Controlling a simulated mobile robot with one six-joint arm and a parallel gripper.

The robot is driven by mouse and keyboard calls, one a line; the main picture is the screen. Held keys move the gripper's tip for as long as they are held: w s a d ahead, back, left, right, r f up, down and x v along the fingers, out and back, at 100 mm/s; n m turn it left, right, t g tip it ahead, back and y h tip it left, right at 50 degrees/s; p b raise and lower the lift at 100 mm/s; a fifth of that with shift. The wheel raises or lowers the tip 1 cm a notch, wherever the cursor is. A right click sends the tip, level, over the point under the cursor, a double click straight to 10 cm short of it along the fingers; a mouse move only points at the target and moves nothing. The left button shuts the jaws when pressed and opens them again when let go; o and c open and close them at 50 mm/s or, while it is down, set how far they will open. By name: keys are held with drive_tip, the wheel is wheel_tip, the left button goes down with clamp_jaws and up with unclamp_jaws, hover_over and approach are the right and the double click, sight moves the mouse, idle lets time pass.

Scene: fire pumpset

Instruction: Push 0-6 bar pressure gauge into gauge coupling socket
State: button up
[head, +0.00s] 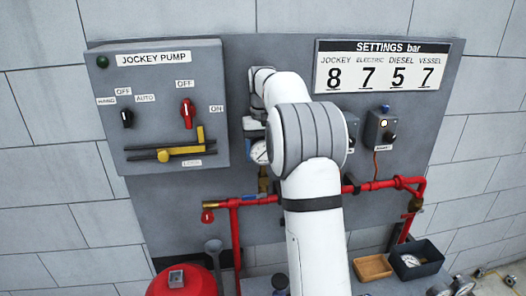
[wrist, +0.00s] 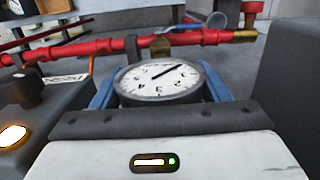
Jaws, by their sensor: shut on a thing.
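The pressure gauge (wrist: 160,78) has a round white dial with a black needle and a dark rim. In the wrist view it sits between the blue fingers of my gripper (wrist: 158,86), which is shut on it. In the head view the gauge (head: 259,153) shows only partly beside my white arm. The brass gauge coupling socket (head: 263,184) stands on the red pipe just below the gauge. It also shows in the wrist view (wrist: 160,47), just beyond the gauge. The gauge's stem is hidden, so I cannot tell whether it is in the socket.
A red pipe (wrist: 110,47) runs across behind the gauge. The jockey pump panel (head: 168,105) is close on the left. A small control box with a lit lamp (head: 380,130) is on the right. A wooden tray (head: 373,267) and a dark bin (head: 416,259) stand lower right.

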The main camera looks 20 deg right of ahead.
drive_tip(key=shift+f+b, duration=0.75)
drive_tip(key=shift+f, duration=0.75)
drive_tip(key=o, duration=1.8)
drive_tip(key=shift+w+r, duration=0.15)
drive_tip(key=shift+r, duration=1.8)
drive_tip(key=shift+w+r, duration=0.15)
drive_tip(key=shift+r, duration=1.8)
